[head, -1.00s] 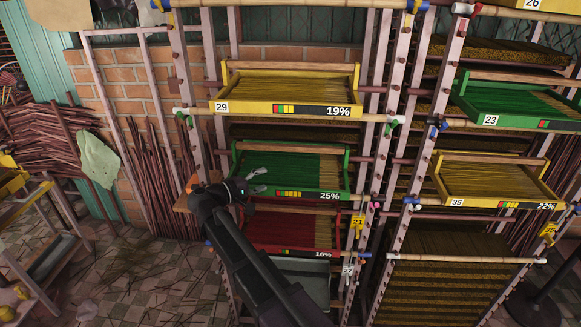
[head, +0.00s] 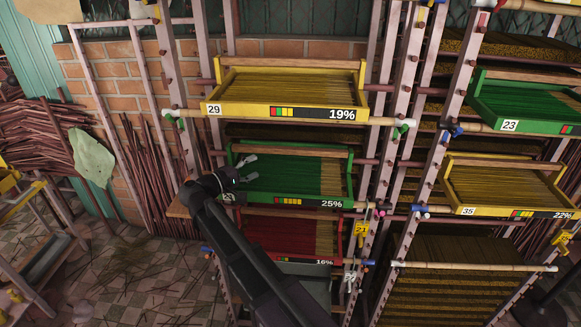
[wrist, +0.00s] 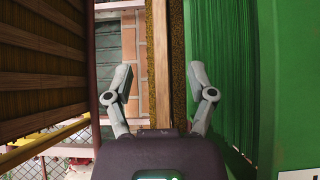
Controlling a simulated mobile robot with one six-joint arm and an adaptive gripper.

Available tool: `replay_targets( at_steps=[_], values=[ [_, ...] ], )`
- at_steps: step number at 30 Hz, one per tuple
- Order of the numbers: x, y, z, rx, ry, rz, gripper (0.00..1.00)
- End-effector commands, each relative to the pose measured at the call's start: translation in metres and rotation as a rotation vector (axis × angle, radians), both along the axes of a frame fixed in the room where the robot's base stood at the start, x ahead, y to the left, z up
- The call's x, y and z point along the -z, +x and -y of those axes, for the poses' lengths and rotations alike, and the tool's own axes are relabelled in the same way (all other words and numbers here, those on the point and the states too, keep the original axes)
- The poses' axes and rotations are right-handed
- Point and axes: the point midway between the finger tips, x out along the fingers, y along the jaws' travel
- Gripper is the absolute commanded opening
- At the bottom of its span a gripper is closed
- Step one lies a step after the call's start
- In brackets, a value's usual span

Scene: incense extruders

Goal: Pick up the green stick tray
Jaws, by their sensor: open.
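The green stick tray (head: 285,192) sits on the left rack between a yellow tray and a red one. It holds green sticks with a tan section at the right, and its label reads 25%. My gripper (head: 251,168) is open at the tray's left part, its fingers over the sticks in the picture. In the wrist view the tray's green panel (wrist: 283,75) and green sticks (wrist: 220,60) fill the right side. A wooden bar (wrist: 161,50) shows between the open fingers of my gripper (wrist: 160,76), with nothing held. Whether the fingers touch the tray, I cannot tell.
The yellow tray 29 (head: 240,110) is just above and the red tray (head: 275,247) just below. In the wrist view a slatted tray underside (wrist: 45,60) is close on the left. Rack posts (head: 177,90) flank the trays. Another green tray, 23 (head: 510,126), is on the right rack.

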Motion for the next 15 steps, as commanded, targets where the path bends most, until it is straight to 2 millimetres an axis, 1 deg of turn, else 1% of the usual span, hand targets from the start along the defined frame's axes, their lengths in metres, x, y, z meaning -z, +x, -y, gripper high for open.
replay_targets(
  at_steps=[15],
  values=[
    [0.0001,0.0019,0.0025,0.001,0.0,0.0,0.71]
  ],
)
